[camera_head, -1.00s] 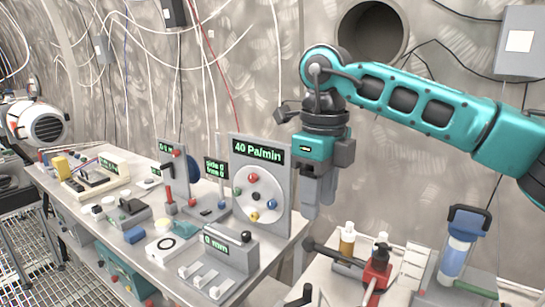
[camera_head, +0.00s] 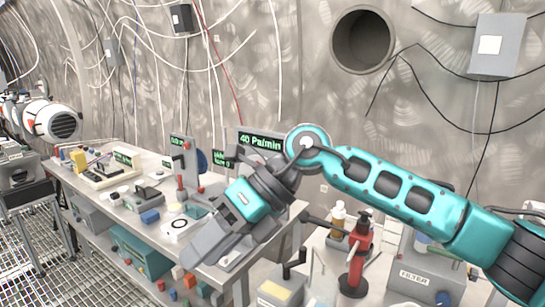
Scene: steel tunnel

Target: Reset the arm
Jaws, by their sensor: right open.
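My right arm (camera_head: 400,195) is teal and black and comes in from the right edge. Its elbow-like joint sits in front of the panel reading 40 Pa/min. My right gripper (camera_head: 205,262) is tilted down and to the left, over the front of the steel workbench (camera_head: 150,215). Its grey fingers are open and nothing shows between them. It hides much of the panel and the devices at the bench's right end. I cannot tell whether it touches anything there. My left arm and gripper do not show.
The wall has a round pipe opening (camera_head: 362,40) and loose cables.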

